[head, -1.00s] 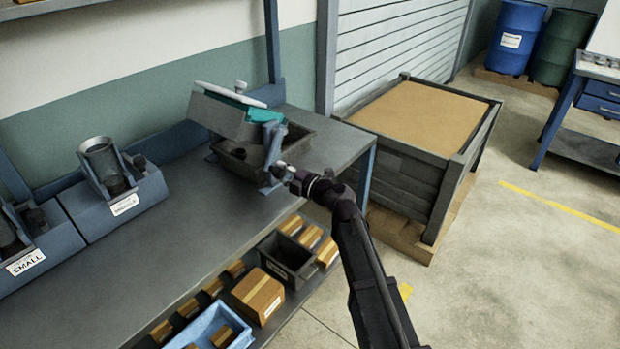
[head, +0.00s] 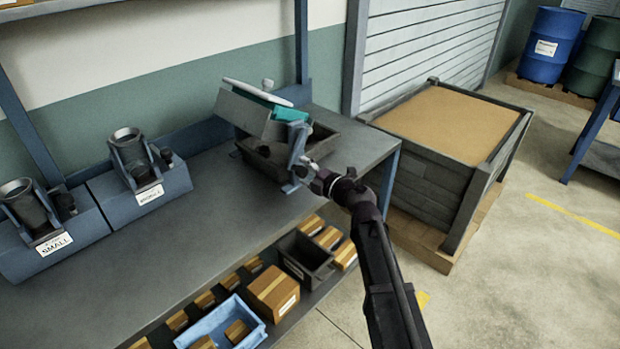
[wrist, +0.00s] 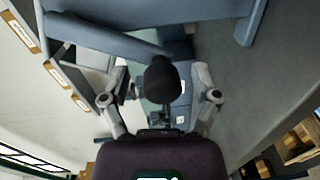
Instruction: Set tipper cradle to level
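The tipper cradle (head: 243,112) is a grey trough tilted above a dark bin (head: 322,143) at the bench's far end. A teal part (head: 290,114) and a pale flat piece (head: 257,93) show at its top. A blue-grey upright arm (head: 298,143) stands at its near side. My gripper (head: 312,178) is just in front of that arm. In the wrist view, a black round knob (wrist: 163,79) lies between the two spread fingers of my gripper (wrist: 162,98), with gaps visible on both sides.
The grey bench (head: 200,235) has a clear stretch left of the cradle. Two blue units with cups stand there, one labelled SMALL (head: 50,235). A shelf below holds boxes (head: 273,293) and a blue bin (head: 222,325).

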